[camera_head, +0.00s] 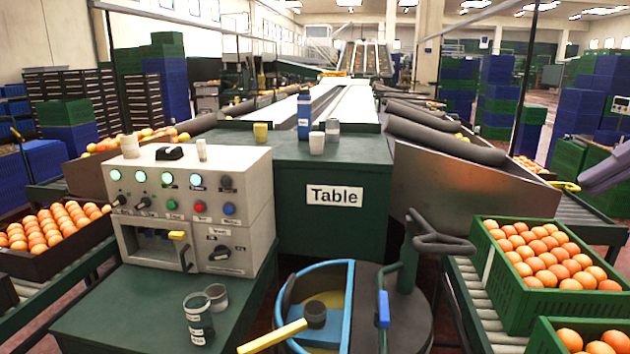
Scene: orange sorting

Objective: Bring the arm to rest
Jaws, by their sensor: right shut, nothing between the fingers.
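My right gripper (598,176) shows only in part at the right edge of the head view, as a grey-purple shape above the right-hand conveyor. It is shut and holds nothing. It hangs in the air, apart from the green crate of oranges (483,262) below it. The rest of my right arm is out of frame. My left gripper and left arm are not in view.
A control box (258,190) with lit buttons stands on a green bench, with cups (198,318) in front. A dark green table (290,235) stands behind. A blue-rimmed drum (345,310) is at front centre. A dark orange crate (98,235) is on the left.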

